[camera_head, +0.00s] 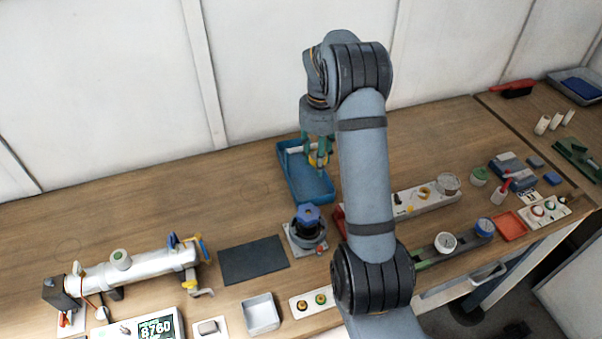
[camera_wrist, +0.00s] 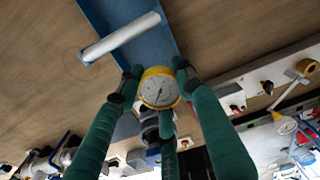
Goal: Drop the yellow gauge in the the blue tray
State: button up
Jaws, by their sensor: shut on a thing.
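The yellow gauge (camera_wrist: 159,89) has a yellow rim and a white dial. My gripper (camera_head: 317,158) is shut on it, its green fingers around the rim. In the head view, the gauge (camera_head: 319,160) is a small yellow patch under the gripper, partly hidden by the fingers. The blue tray (camera_head: 309,190) lies on the bench against the wall side, and the gripper appears over it. In the wrist view, the tray (camera_wrist: 150,47) is just beyond the gauge. A white tube (camera_wrist: 120,38) lies across the tray.
A blue-topped valve (camera_head: 308,221) stands in front of the tray. A dark mat (camera_head: 254,260) and a silver reactor tube (camera_head: 140,268) are to the left. A white strip with small parts (camera_head: 425,199) lies to the right. The bench left of the tray is clear.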

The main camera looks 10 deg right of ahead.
jog(key=o, duration=1.2)
jog(key=shift+o, duration=0.2)
jog(key=shift+r, duration=0.1)
notch_tip(320, 180, up, 12)
